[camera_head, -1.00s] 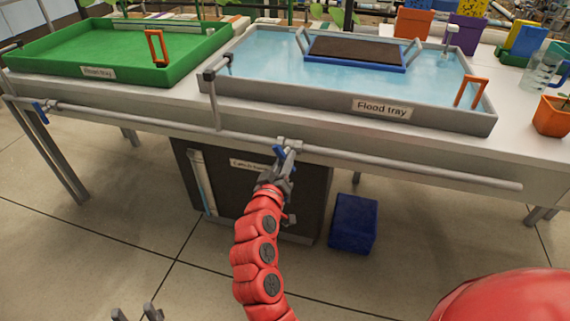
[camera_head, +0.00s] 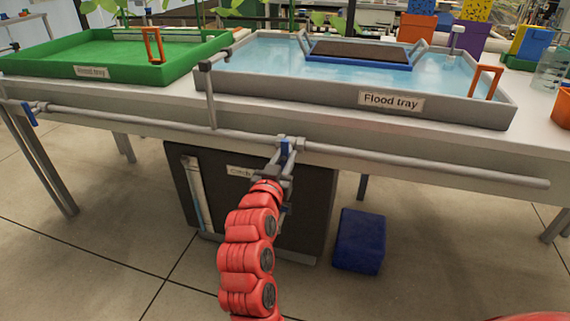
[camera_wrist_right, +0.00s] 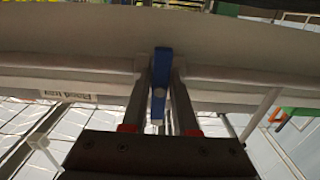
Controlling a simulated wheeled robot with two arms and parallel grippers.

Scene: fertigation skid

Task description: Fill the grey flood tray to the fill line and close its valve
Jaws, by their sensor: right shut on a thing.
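The grey flood tray (camera_head: 440,115), labelled "Flood tray", stands on the bench and holds blue water. I cannot make out a fill line on it. A supply pipe (camera_head: 420,168) runs along the bench front below the tray. Its valve has a blue handle (camera_head: 285,147), which also shows in the right wrist view (camera_wrist_right: 160,70). My right gripper (camera_head: 281,163) is shut on this handle from below; in the wrist view the handle sits between its two fingers (camera_wrist_right: 159,92). My left gripper is not in view.
A green tray (camera_head: 130,74) stands at left, with another blue valve handle (camera_head: 29,115) below it. A dark tank (camera_head: 255,215) and a blue box (camera_head: 360,240) are under the bench. A dark slab on a blue carrier (camera_head: 360,60) sits in the flood tray.

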